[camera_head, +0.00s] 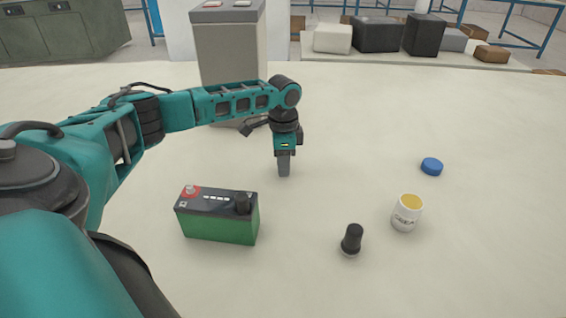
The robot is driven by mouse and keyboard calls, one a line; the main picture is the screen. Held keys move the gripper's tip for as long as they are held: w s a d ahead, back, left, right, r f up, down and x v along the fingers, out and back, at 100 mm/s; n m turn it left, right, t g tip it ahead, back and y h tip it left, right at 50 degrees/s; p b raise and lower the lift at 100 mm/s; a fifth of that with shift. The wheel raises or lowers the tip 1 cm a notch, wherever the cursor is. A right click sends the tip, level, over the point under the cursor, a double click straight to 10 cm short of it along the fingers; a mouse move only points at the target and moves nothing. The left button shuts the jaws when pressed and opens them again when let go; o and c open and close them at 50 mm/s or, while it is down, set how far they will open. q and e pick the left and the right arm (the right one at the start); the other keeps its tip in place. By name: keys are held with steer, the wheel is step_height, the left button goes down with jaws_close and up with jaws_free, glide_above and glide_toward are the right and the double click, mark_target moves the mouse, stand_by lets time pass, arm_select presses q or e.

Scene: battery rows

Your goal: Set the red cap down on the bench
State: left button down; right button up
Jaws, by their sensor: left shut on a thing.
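My left gripper (283,165) points straight down over the bench (330,120), behind and to the right of the green battery (218,227). It is shut, its fingertips low, at or just above the bench top; contact cannot be told. The red cap cannot be made out, and what is between the fingers is hidden. The battery's left terminal (190,191) shows a red ring with a low light post, without a tall cap. Its right terminal carries a black cap (243,203). My right gripper is not in view.
A black knob-like piece (352,239), a white cup with yellow inside (406,213) and a blue lid (432,166) stand to the right. A tall grey battery-like box (229,45) stands behind my arm. The bench between gripper and blue lid is clear.

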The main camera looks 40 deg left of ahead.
arm_select(q)
steer(key=shift+f, duration=0.15)
steer(key=c, duration=1.2)
jaws_free()
steer(key=shift+c, duration=0.2)
steer(key=o, duration=0.3)
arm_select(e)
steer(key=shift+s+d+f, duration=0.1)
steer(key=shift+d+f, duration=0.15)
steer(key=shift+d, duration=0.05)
arm_select(q)
steer(key=shift+o, duration=0.2)
step_height(320, 180, up, 12)
steer(key=p, duration=0.2)
steer(key=shift+r, duration=0.2)
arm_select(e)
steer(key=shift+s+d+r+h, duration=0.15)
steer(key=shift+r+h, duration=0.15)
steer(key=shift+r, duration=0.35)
